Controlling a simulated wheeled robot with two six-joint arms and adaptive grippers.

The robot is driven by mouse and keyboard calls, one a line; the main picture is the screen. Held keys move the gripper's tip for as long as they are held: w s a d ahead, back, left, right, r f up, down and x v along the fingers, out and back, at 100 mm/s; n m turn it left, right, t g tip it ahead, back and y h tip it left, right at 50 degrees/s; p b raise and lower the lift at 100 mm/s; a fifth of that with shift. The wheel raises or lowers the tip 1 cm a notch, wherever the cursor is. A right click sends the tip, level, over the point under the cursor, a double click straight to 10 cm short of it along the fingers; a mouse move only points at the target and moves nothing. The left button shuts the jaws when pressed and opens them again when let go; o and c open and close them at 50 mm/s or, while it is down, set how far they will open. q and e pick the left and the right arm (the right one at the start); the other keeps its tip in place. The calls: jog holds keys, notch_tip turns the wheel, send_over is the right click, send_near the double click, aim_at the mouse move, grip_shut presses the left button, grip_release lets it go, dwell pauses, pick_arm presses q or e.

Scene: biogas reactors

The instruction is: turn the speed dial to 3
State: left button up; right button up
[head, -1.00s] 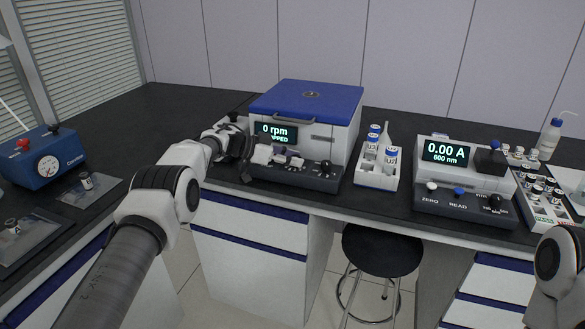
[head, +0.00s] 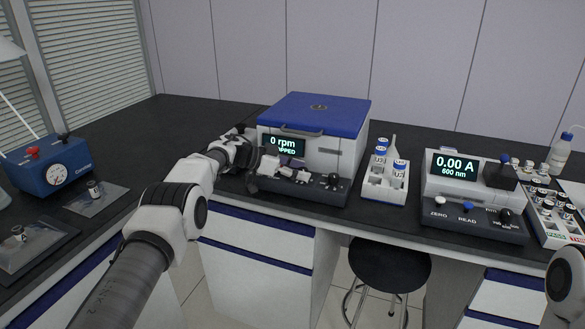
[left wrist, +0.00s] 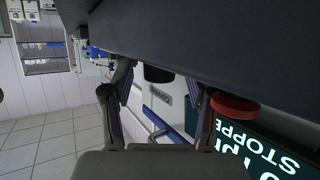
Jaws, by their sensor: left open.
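The centrifuge (head: 342,150) has a blue lid, and its display (head: 284,145) reads 0 rpm, stopped. A dark control panel (head: 312,190) runs along its front. A black knob (head: 333,181) stands at the panel's right end; its label is too small to read, so I cannot tell if it is the speed dial. My left gripper (head: 272,167) is in front of the panel's left part and hides controls there. In the left wrist view its fingers (left wrist: 158,88) are apart, with a black rounded part (left wrist: 158,74) beyond them and a red button (left wrist: 235,107) beside one finger. My right gripper is out of view.
A white vial rack (head: 385,190) stands right of the centrifuge. Farther right are a photometer (head: 470,195) reading 0.00 A and another vial rack (head: 560,212). A blue gauge box (head: 48,168) is at left. A black stool (head: 390,265) stands below the bench.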

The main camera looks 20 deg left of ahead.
pick_arm(q)
jog(key=v, duration=1.2)
